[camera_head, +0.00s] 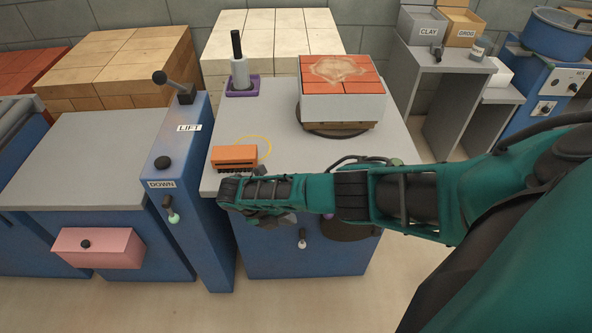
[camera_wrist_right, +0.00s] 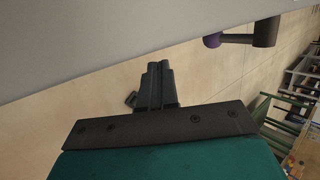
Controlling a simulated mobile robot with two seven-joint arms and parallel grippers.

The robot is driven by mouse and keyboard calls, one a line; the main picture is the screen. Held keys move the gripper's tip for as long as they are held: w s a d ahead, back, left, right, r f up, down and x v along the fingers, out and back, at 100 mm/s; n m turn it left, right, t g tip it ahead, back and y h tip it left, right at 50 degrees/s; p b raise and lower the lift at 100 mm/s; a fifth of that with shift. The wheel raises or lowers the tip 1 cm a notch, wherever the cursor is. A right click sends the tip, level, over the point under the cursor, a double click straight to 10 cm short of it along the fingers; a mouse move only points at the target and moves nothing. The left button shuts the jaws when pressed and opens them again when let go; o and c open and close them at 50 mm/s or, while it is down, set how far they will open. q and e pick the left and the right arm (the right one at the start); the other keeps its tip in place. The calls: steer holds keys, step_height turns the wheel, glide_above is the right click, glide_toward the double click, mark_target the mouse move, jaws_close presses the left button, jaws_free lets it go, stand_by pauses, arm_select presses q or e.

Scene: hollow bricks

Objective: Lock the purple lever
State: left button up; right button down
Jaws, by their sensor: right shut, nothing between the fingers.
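In the right wrist view, a purple round part (camera_wrist_right: 213,40) with a dark cylindrical handle (camera_wrist_right: 265,32) sticks out at the grey surface's edge; it looks like the purple lever. In the head view, a small purple patch (camera_head: 327,226) shows at the table's front, mostly hidden behind my right arm. My right gripper (camera_head: 272,218) is at the table's front edge, left of that patch. In the wrist view my right gripper (camera_wrist_right: 157,70) is shut and empty, apart from the purple part. My left gripper is not in view.
The grey table (camera_head: 290,150) carries an orange brush (camera_head: 234,154), a purple-based stand (camera_head: 242,86) and a brick-topped block (camera_head: 341,104). The blue LIFT/DOWN column (camera_head: 190,215) stands left. A small lever (camera_head: 302,240) hangs on the table front. Floor (camera_head: 300,305) in front is clear.

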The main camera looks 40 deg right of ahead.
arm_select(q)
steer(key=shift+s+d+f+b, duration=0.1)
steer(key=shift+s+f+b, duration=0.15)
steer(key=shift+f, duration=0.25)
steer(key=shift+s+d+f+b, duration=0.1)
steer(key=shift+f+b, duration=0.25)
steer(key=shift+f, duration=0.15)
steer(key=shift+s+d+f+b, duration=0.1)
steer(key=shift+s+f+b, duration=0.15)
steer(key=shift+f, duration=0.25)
arm_select(e)
steer(key=w+a+r, duration=0.1)
steer(key=w+a, duration=0.1)
steer(key=a, duration=0.4)
steer(key=shift+w+a+r, duration=0.15)
steer(key=shift+w, duration=0.1)
